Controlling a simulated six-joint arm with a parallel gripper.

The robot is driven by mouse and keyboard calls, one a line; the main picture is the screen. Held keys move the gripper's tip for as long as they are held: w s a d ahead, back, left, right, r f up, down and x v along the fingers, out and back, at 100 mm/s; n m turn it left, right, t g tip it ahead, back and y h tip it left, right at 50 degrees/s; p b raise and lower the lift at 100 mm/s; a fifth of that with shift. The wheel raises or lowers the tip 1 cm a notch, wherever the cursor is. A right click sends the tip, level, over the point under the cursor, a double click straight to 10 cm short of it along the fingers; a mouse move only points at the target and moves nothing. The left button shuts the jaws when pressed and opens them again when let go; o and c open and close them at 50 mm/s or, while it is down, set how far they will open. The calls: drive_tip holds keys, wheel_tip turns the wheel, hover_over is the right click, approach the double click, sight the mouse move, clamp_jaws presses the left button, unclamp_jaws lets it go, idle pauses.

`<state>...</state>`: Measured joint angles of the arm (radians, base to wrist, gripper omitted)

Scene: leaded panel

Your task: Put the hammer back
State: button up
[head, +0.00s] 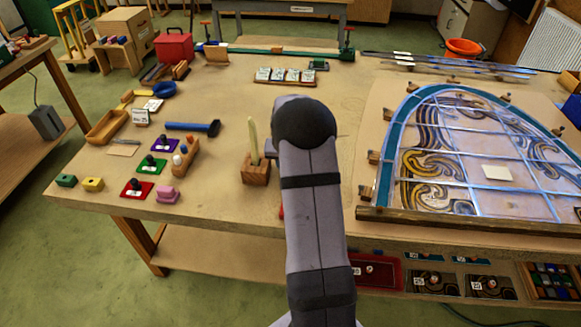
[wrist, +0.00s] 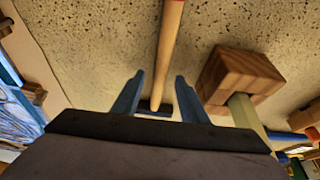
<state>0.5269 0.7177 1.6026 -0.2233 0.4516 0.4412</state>
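In the wrist view a tool with a slim wooden handle (wrist: 169,45) lies on the table, red at its far end. A short dark piece (wrist: 143,106), perhaps its head, shows at its near end between the fingers. My gripper (wrist: 153,80) is open, with a blue-grey finger on each side of the handle's near end; I cannot tell its height above it. In the head view my arm hides the gripper and most of this tool; a bit of red (head: 281,212) shows beside the arm. A blue-handled, hammer-shaped tool (head: 188,126) lies further left.
A wooden block (head: 256,174) holding a pale upright stick stands close beside the gripper, also in the wrist view (wrist: 236,75). The leaded panel (head: 470,155) fills the right of the table. Coloured pads and small blocks (head: 137,189) lie at the left.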

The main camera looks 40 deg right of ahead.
drive_tip(key=shift+s, duration=0.1)
drive_tip(key=shift+b+v, duration=1.25)
drive_tip(key=shift+v, duration=2.4)
